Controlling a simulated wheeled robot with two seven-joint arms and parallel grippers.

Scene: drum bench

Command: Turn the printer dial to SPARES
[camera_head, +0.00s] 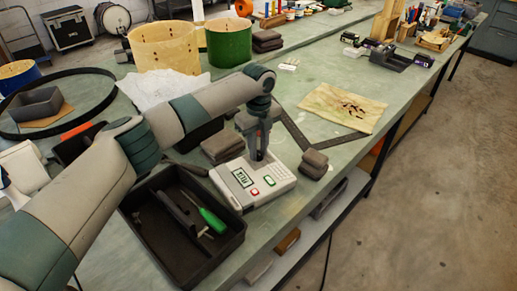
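The printer (284,183) is a small white box on the green bench, with a lit screen (242,178), a red button, a green button and a block of keys. The screen text is too small to read surely. My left gripper (258,157) points down at the printer's far edge, behind the screen, with its fingertips at or just above the top face. The dial is not clearly seen; the fingers seem to cover that spot. Whether the fingers are apart or closed on something cannot be made out. My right gripper is out of view.
A black tray (228,246) with a green-handled screwdriver (212,219) stands close in front of the printer. Dark grey blocks lie at its left (222,145) and right (314,163). A cloth (340,107) lies beyond. Drum shells (230,42) stand at the back.

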